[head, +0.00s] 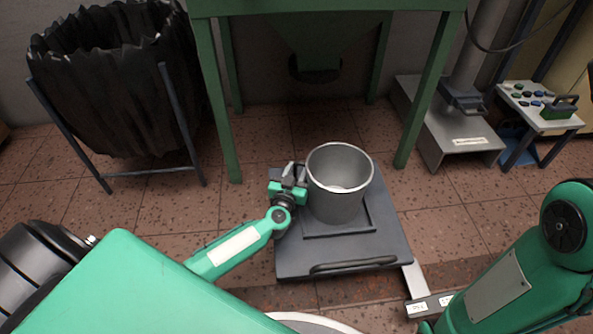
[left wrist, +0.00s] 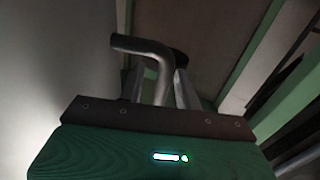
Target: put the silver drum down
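The silver drum (head: 337,200) is an open, upright grey metal cylinder with something pale inside. It is over the dark square plate of a low grey platform (head: 295,262) and appears to stand on it; its bottom edge is hard to see. My left gripper (head: 293,178) is at the drum's left side, near the rim. In the left wrist view my left gripper (left wrist: 160,88) has its fingers on either side of a bent metal handle (left wrist: 145,48), and looks shut on it. The drum's wall (left wrist: 50,70) fills the left of that view. My right gripper is not visible.
A green frame (head: 219,95) with a hopper (head: 318,40) stands behind the platform. A black-lined bin (head: 110,80) is at back left. A grey stand (head: 455,135) and a small table (head: 545,118) with parts are at right. Tiled floor is clear between them.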

